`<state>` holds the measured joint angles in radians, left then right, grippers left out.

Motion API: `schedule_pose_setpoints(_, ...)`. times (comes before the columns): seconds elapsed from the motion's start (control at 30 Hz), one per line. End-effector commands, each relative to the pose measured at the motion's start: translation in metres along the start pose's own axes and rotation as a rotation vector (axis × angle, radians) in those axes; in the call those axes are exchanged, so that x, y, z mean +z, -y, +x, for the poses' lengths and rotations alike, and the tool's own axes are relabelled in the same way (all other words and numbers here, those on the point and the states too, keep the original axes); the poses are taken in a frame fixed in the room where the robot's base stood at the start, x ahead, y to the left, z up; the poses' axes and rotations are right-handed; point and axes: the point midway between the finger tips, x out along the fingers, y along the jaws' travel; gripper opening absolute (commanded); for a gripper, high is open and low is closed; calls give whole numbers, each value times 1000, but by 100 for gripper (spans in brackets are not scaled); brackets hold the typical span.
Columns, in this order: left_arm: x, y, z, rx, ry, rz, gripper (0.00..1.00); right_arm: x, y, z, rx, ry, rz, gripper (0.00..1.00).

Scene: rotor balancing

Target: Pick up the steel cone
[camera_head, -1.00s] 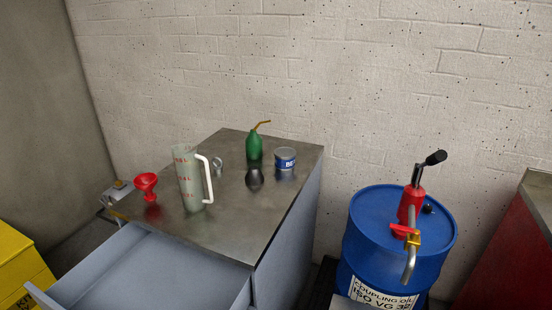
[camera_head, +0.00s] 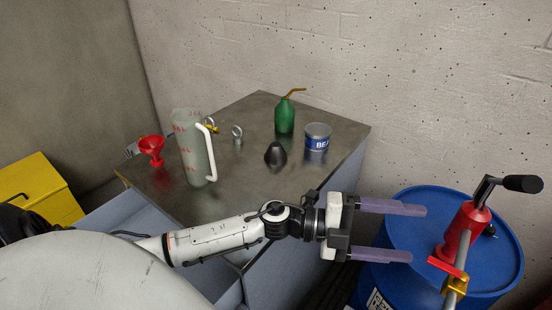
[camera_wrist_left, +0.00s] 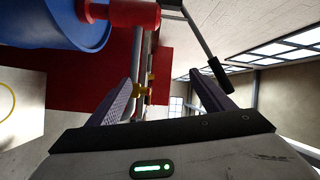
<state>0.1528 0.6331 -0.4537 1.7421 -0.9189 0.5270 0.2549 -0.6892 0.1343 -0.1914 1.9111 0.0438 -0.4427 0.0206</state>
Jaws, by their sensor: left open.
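A dark, rounded cone (camera_head: 275,154), which I take to be the steel cone, stands on the metal cabinet top in the head view, in front of the green oil can. My left gripper (camera_head: 418,233) is open and empty, with its fingers apart and pointing right towards the blue drum, to the right of and nearer than the cone. In the left wrist view the open fingers (camera_wrist_left: 162,85) show with nothing between them, and the cone is not seen. My right gripper is not in view.
The cabinet top (camera_head: 235,190) also holds a clear measuring jug (camera_head: 190,150), red funnel (camera_head: 152,148), green oil can (camera_head: 285,117), blue-labelled tin (camera_head: 317,138) and metal ring piece (camera_head: 237,134). A blue drum (camera_head: 410,220) with a red pump (camera_head: 462,230) stands right.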

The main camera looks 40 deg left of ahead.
Motion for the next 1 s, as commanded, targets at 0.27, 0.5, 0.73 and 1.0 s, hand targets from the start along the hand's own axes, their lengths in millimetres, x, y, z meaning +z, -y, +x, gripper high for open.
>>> schedule_pose_setpoints(0.27, 98, 3, -87, 740, -159, 664, 74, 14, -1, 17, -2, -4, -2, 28)
schedule_pose_setpoints(0.5, 197, 74, -241, 1308, 100, 788, 74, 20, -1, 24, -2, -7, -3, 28)
schedule_pose_setpoints(0.73, 218, 110, -309, 1495, 251, 753, 74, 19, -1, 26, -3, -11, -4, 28)
schedule_pose_setpoints(1.0, 241, 81, -308, 1505, 257, 749, 74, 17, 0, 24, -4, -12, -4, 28)
